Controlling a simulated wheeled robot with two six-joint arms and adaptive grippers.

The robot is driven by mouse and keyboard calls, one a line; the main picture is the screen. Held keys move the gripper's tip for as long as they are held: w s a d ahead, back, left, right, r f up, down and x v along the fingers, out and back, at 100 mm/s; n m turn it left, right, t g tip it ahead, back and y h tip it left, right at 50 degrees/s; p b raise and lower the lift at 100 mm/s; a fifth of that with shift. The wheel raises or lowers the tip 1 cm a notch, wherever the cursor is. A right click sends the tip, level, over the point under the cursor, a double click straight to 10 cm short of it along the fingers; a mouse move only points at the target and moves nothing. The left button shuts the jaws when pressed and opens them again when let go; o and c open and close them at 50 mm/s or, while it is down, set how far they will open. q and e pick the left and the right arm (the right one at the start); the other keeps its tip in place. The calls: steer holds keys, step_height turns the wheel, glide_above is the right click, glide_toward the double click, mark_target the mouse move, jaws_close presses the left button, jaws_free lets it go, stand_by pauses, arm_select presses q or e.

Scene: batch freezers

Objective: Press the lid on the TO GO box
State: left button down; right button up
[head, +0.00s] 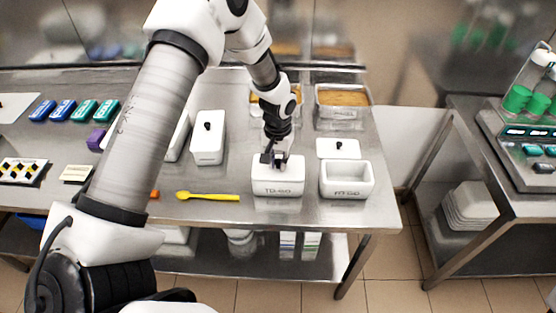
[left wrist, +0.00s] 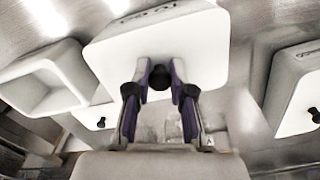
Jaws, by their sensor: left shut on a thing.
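A white box with TO-GO lettering (head: 278,190) stands near the front edge of the steel table. Its white lid (left wrist: 205,50) lies on top and looks level; a fine gap cannot be ruled out. My left gripper (head: 273,160) points down over this box. In the left wrist view its two fingers (left wrist: 160,82) are shut on the lid's black knob (left wrist: 158,78). The gripper hides part of the lid in the head view. My right gripper is out of view.
An open, empty white box (head: 347,192) with similar lettering stands just right, a loose lid (head: 338,149) behind it. A lidded white box (head: 207,145) stands left. A yellow spoon (head: 208,197) lies left in front. Steel pans (head: 342,112) stand behind.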

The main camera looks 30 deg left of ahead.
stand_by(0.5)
arm_select(q)
steer(key=shift+f+p, duration=0.2)
steer(key=shift+p, duration=0.25)
stand_by(0.9)
steer(key=shift+c, duration=2.3)
jaws_free()
steer(key=shift+r+p, duration=2.95)
steer(key=shift+r, duration=0.6)
